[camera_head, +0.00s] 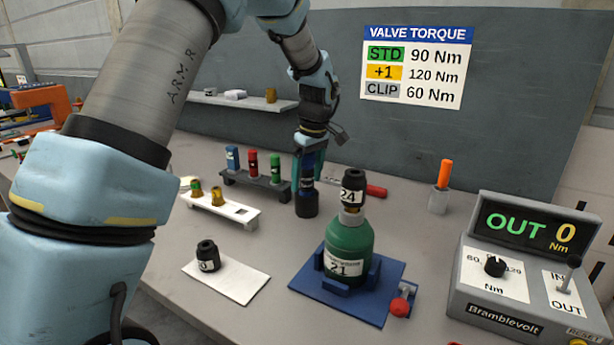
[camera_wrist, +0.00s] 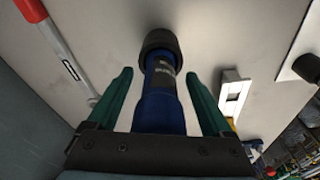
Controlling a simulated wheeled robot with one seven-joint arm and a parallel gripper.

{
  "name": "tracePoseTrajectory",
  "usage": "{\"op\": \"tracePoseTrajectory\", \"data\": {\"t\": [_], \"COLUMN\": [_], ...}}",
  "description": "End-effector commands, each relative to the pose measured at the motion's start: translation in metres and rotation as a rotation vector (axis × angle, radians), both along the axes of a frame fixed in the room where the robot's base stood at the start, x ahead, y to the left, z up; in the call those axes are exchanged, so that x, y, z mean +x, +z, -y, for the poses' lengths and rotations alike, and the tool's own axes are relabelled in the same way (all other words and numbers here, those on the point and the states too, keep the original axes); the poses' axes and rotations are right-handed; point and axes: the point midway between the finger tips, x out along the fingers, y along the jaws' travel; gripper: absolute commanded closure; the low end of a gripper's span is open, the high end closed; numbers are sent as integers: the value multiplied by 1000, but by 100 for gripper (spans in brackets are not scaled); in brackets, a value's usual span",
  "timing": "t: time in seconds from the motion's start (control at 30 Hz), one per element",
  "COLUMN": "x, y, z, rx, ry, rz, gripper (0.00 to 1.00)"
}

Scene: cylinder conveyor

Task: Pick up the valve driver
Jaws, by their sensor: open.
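The valve driver, a blue tool with a black end (camera_head: 306,204), stands upright on the bench behind the green cylinder. In the wrist view its blue body (camera_wrist: 161,80) lies between my two green fingers, with a visible gap on each side. My gripper (camera_head: 307,168) is open around the driver, pointing down from above; it also shows in the wrist view (camera_wrist: 160,75). The driver's upper part is partly hidden by the gripper in the head view.
A red-handled tool (camera_head: 376,190) lies close beside the driver. A dark rack (camera_head: 262,188) and a white rack (camera_head: 222,208) stand to the left. The green cylinder (camera_head: 349,243) sits on a blue plate (camera_head: 375,311) in front. The grey console (camera_head: 520,290) is at right.

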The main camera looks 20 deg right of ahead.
Motion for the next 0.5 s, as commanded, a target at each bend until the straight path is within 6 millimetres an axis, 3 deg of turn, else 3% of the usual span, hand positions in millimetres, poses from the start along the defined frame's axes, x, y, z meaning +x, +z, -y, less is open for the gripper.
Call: {"op": "tracePoseTrajectory", "data": {"t": [0.27,0.5], "x": [1,1], "y": [-5,-4], "z": [0,0], "rx": [-1,-1], "ry": [0,0], "rz": [0,0], "gripper": [16,41]}}
